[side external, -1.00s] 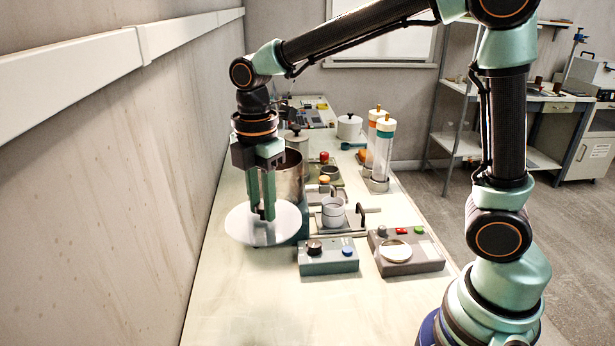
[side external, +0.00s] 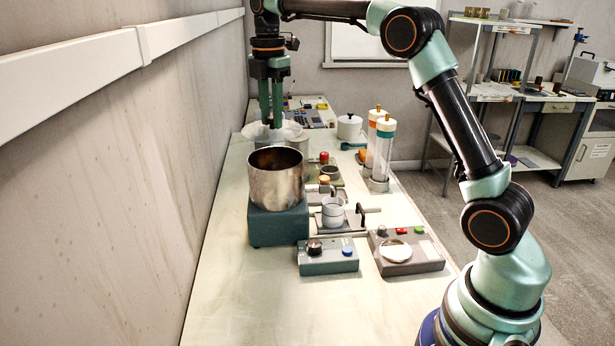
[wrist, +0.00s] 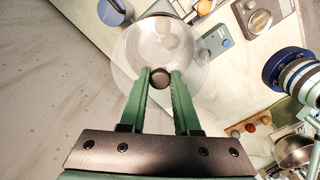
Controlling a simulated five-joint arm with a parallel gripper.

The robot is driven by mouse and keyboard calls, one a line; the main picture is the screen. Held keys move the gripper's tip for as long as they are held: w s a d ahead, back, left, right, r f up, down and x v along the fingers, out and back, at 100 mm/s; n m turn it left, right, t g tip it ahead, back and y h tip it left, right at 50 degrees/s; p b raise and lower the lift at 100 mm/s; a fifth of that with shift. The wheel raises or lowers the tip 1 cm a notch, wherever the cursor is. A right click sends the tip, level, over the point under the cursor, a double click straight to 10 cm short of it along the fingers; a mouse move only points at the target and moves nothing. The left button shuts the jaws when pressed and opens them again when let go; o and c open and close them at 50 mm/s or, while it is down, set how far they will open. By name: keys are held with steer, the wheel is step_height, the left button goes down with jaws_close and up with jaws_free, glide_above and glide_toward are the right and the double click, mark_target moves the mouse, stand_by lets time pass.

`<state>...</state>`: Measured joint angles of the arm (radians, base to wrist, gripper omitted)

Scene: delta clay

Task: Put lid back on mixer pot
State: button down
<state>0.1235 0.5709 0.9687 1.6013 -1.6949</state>
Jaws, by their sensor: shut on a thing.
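The mixer pot (side external: 276,185) is an open metal pot standing upright on a teal base, mid-bench near the wall. My gripper (side external: 271,124) is behind and above the pot in the side view, pointing down. It is shut on the dark knob of the lid, a wide pale disc (side external: 292,130). In the wrist view the fingers (wrist: 161,78) hold the knob, and the see-through lid (wrist: 140,50) spreads out past them. The lid is roughly level and apart from the pot. The pot's rim hides the lid's near lower part.
Two clear tubes (side external: 382,150), a white canister (side external: 349,127) and a small beaker (side external: 333,212) stand right of the pot. A teal control box (side external: 328,262) and a grey box (side external: 408,255) sit in front. The wall borders the bench on the left. The front left bench is clear.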

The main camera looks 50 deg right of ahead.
mark_target(273, 130)
steer(key=shift+d, duration=0.3)
steer(key=shift+w+f, duration=0.1)
steer(key=shift+f, duration=3)
steer(key=shift+f, duration=0.2)
steer(key=c, duration=0.6)
jaws_free()
steer(key=shift+o, duration=0.5)
steer(key=o, duration=0.4)
